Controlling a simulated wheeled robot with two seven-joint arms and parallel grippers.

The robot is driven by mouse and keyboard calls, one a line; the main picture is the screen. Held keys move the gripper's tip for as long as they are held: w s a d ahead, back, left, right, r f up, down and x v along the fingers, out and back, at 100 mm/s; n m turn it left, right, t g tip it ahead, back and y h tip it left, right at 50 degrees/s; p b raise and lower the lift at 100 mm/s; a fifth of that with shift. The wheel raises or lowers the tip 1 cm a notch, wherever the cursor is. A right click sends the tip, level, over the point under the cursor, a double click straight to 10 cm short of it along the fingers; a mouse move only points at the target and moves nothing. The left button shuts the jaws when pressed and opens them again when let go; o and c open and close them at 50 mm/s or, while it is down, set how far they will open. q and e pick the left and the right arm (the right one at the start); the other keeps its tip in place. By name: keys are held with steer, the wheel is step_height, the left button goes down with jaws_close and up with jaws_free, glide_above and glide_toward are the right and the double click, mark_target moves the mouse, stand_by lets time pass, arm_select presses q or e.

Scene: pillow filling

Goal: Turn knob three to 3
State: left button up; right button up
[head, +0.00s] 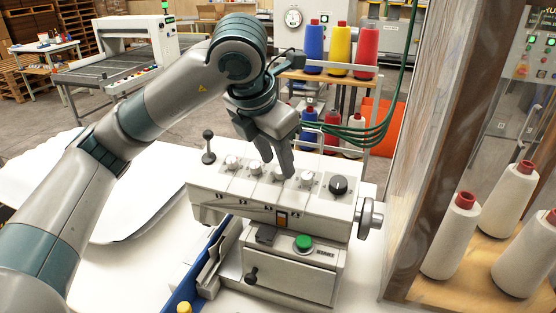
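A pale machine panel (225,185) carries a row of small light knobs. From left to right I see the first knob (232,162), the second (255,168), the third (278,173) and the fourth (306,179), with a larger black knob (338,184) at the right end. My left gripper (278,168) points down over the row, its two fingers apart. The third knob shows in the gap near the fingertips; I cannot tell whether they touch it. The dial marks are too small to read. My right gripper is out of view.
A black ball-topped lever (208,146) stands at the panel's left end. A green button (303,242) sits lower on the front. A wooden post (425,150) and white thread cones (452,235) stand close on the right. Green cables (365,132) hang behind.

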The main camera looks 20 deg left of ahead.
arm_select(q)
steer(key=shift+x, duration=1.1)
jaws_close()
